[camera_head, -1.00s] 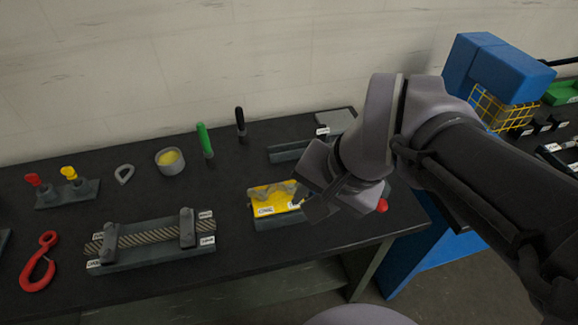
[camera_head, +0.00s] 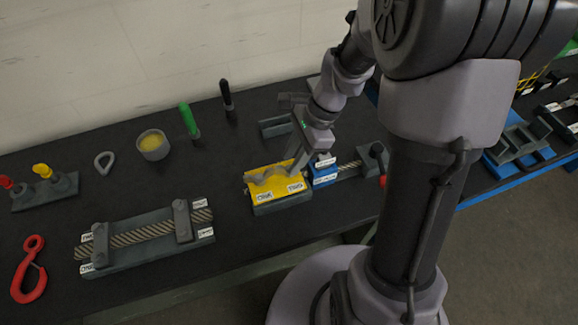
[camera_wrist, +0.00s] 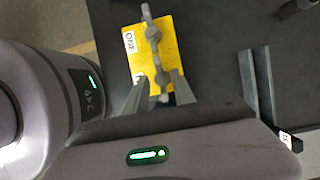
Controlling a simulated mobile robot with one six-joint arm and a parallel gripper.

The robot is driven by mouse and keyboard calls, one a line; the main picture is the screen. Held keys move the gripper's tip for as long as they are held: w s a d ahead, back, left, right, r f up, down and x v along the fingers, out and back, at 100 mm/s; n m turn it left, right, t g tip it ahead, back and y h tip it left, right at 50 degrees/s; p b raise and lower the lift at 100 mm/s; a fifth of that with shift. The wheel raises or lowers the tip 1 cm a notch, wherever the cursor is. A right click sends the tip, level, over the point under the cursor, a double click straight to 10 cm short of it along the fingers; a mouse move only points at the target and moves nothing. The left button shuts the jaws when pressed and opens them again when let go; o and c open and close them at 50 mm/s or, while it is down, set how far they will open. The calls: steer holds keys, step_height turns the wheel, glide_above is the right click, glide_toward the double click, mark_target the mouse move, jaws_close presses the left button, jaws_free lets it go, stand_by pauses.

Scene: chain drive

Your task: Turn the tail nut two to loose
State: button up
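A yellow block (camera_head: 262,184) on the bench carries labels ONE and TWO. A lumpy grey part runs along its top, also seen in the wrist view (camera_wrist: 152,36). I cannot make out which lump is tail nut two; the TWO label (camera_head: 296,187) is at the right end, nearest my gripper. My gripper (camera_head: 294,178) reaches down at that end. In the wrist view its fingers (camera_wrist: 160,78) stand apart, one on each side of the grey part's near end. I see gaps beside that end; contact is unclear.
A blue clamp block (camera_head: 323,173) on a rope stands just right of the yellow block. A grey fixture with rope (camera_head: 145,237) lies front left. A grey channel (camera_head: 274,127) lies behind. A red hook (camera_head: 28,280) lies far left.

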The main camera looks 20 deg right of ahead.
steer(key=shift+x, duration=1.15)
jaws_close()
